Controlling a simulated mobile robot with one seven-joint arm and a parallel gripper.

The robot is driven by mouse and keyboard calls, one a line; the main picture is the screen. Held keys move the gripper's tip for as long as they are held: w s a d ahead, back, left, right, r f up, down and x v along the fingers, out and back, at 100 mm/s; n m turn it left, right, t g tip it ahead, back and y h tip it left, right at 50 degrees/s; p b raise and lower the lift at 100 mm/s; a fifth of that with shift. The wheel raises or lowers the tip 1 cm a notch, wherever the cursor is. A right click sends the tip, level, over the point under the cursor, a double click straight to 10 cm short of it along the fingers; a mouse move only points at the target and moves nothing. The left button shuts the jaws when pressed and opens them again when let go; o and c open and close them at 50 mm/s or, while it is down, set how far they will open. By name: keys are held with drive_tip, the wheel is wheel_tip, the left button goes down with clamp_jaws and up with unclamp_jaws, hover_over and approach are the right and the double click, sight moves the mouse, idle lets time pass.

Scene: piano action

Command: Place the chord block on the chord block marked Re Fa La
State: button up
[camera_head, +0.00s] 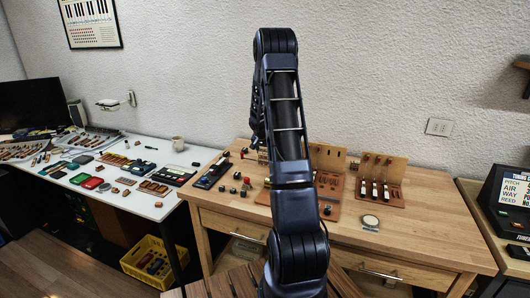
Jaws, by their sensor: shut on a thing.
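My arm rises through the middle of the head view and bends over the wooden workbench (420,238). My gripper is hidden behind the arm links, and so is anything in it.
Wooden stands with upright parts (381,181) stand at the bench's back right. A long dark device (212,172) lies at the left edge.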

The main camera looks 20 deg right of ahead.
drive_tip(key=shift+f, duration=0.1)
drive_tip(key=o, duration=1)
drive_tip(key=s+a+r+n, duration=0.1)
drive_tip(key=s+a+r, duration=0.25)
drive_tip(key=r, duration=0.35)
drive_tip(key=s+a+r, duration=0.3)
drive_tip(key=s+r, duration=0.2)
drive_tip(key=r, duration=0.2)
drive_tip(key=s+a+r+n, duration=0.1)
drive_tip(key=s+a+r, duration=0.25)
drive_tip(key=r, duration=0.35)
drive_tip(key=s+a+r+n+y, duration=0.1)
drive_tip(key=s+a, duration=0.3)
drive_tip(key=s, duration=0.7)
drive_tip(key=s+a+r+n+t+y, duration=0.1)
drive_tip(key=s+a+r+n, duration=0.2)
drive_tip(key=s, duration=0.9)
drive_tip(key=s+a+r+n+y, duration=0.1)
drive_tip(key=s+a+r+n, duration=0.2)
drive_tip(key=s, duration=0.9)
drive_tip(key=a, duration=0.3)
drive_tip(key=shift+s+a, duration=0.15)
drive_tip(key=shift+a, duration=0.1)
drive_tip(key=shift+r, duration=0.1)
